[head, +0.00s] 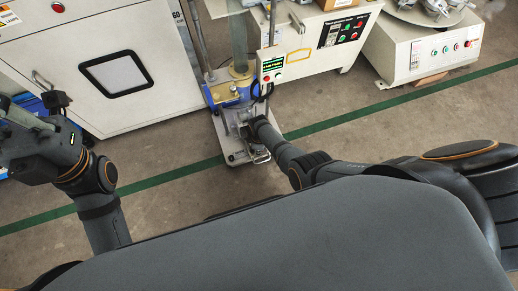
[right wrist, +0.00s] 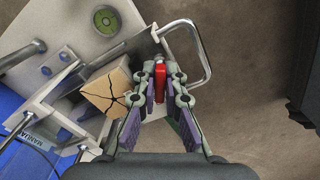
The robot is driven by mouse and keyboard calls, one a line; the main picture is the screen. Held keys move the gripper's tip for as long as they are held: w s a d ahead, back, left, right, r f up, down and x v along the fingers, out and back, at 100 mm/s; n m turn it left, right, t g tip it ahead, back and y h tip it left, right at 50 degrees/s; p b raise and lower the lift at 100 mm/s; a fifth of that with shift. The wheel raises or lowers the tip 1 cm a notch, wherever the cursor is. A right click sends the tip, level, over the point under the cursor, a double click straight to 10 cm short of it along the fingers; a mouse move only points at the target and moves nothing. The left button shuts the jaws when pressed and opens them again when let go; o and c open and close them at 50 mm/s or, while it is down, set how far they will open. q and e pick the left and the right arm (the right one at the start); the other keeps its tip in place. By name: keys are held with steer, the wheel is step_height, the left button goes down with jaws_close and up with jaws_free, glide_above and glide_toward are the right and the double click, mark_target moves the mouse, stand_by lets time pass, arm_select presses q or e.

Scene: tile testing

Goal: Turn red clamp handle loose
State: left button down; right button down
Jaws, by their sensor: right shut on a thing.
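The red clamp handle (right wrist: 160,82) shows in the right wrist view between the two fingers of my right gripper (right wrist: 162,78). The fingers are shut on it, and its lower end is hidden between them. In the head view my right gripper (head: 254,126) reaches the test machine (head: 238,120) from the right; the handle is too small to make out there. My left gripper (head: 22,122) is at the left edge of the head view, away from the machine, and its finger opening is unclear.
A tan block with dark cracks (right wrist: 108,92) sits left of the handle. A metal loop handle (right wrist: 208,60) rises close to the right finger. A round green level (right wrist: 107,20) is on the base plate. A white cabinet (head: 75,50) stands left of the machine.

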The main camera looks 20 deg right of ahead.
steer(key=shift+r+n+p, duration=0.1)
steer(key=shift+n+p, duration=0.2)
steer(key=shift+n, duration=0.8)
steer(key=n, duration=0.3)
steer(key=shift+n, duration=0.4)
steer(key=c, duration=1.7)
jaws_free()
step_height(320, 180, up, 7)
steer(key=p, duration=0.7)
steer(key=shift+p, duration=0.35)
